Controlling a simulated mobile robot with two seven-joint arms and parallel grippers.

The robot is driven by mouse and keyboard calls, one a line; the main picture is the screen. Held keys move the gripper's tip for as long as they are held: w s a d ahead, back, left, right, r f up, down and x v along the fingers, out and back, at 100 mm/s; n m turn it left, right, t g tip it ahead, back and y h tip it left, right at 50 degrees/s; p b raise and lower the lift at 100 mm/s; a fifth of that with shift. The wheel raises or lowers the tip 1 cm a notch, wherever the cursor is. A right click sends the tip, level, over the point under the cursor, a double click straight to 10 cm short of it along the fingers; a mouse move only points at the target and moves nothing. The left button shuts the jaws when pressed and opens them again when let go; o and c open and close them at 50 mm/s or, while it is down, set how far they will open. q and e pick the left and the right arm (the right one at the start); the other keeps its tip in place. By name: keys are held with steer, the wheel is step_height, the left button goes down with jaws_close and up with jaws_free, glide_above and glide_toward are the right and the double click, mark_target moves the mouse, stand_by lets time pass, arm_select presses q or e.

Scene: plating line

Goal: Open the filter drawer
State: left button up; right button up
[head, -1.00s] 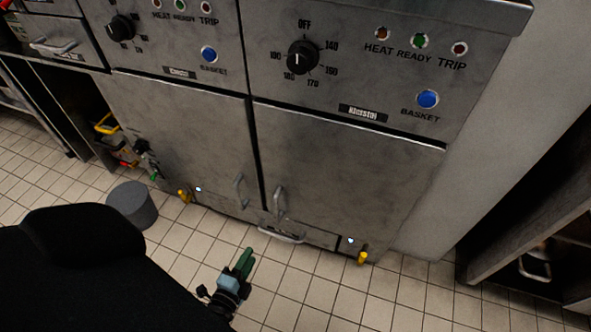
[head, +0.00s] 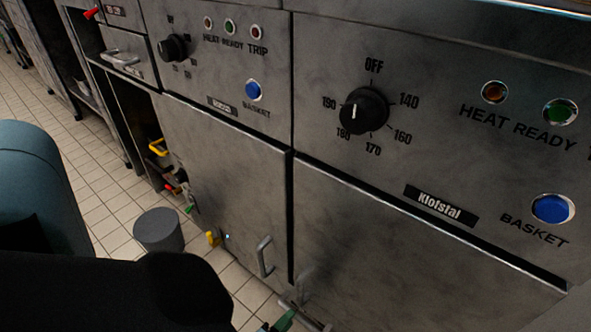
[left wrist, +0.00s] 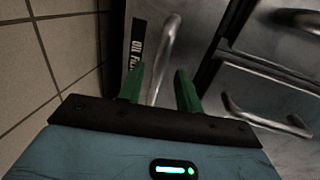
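The filter drawer front shows in the left wrist view, with a dark label (left wrist: 137,45) partly reading "Oil Fil" and a metal bar handle (left wrist: 167,48). My left gripper (left wrist: 160,90) has two green fingers apart, with the lower part of the handle appearing between them. Nothing is seen clamped, and I cannot tell whether the fingers touch the bar. In the head view my left gripper (head: 284,321) shows only as a green tip at the bottom edge, close by the drawer's handle (head: 308,318). Most of the drawer is out of that view. My right gripper is not in view.
A door handle (left wrist: 265,115) lies right of my fingers in the wrist view.

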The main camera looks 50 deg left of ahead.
arm_select(q)
steer(key=shift+b+x, duration=0.7)
steer(key=shift+x, duration=1.25)
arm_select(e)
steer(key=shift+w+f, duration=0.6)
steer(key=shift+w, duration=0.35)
arm_select(q)
steer(key=shift+c, duration=0.4)
jaws_close()
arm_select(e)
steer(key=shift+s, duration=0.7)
